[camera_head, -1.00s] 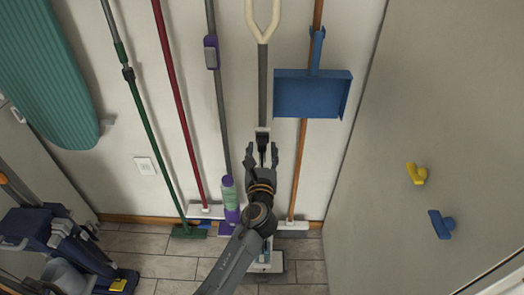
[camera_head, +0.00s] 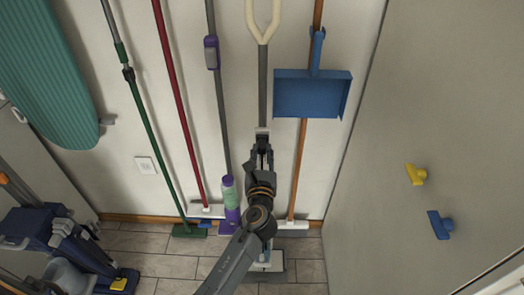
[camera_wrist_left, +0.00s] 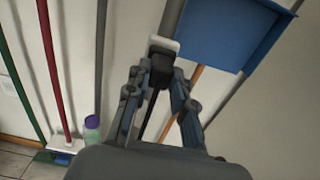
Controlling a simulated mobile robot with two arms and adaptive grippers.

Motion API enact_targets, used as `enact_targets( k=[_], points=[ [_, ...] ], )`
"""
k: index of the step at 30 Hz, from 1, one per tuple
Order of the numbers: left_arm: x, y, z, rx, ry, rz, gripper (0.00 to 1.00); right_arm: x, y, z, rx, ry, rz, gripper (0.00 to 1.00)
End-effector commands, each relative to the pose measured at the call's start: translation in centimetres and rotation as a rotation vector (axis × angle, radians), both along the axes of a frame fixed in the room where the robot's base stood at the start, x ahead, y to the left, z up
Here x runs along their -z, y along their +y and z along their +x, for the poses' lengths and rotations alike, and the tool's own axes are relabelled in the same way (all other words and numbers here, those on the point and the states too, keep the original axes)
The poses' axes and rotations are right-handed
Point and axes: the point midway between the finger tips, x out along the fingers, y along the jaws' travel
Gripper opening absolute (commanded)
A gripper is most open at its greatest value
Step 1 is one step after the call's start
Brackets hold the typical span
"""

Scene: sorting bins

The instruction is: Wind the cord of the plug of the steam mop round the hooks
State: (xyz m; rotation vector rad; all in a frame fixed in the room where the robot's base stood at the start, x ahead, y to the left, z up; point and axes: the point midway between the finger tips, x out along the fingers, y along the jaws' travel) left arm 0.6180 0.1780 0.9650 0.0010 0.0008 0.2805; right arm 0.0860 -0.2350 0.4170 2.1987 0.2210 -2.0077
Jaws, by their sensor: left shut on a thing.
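The steam mop (camera_head: 262,85) stands upright against the wall, with a cream loop handle at the top, a grey pole and a pale foot on the floor. My left gripper (camera_head: 262,150) is in front of the pole, just below a small white fitting (camera_head: 262,131). Its fingers (camera_wrist_left: 161,84) are shut on the black plug (camera_wrist_left: 161,70), which shows in the left wrist view. A dark strip, perhaps the cord, hangs between the fingers. I cannot clearly make out the hooks. My arm hides the lower part of the mop. My right gripper is not in view.
A blue dustpan (camera_head: 312,94) with a wooden-handled broom is close on the right. A purple-and-grey mop (camera_head: 218,105), a red-handled broom (camera_head: 178,95) and a green-handled broom (camera_head: 148,130) stand on the left. A cleaning cart (camera_head: 50,235) is at lower left. Yellow (camera_head: 416,174) and blue (camera_head: 440,224) wall hooks are at right.

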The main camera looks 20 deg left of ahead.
Motion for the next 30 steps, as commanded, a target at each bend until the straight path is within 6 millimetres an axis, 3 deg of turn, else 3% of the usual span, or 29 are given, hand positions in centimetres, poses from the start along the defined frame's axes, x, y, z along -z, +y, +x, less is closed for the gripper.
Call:
enact_targets(
  k=[18, 30],
  points=[
    [-0.1, -0.9, -3.0, 0.001, 0.0, 0.0, 0.0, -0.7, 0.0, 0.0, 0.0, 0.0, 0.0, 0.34],
    [-0.1, -1.0, -3.3, 0.001, -0.001, -0.001, 0.0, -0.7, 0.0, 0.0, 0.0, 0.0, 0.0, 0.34]
  ],
)
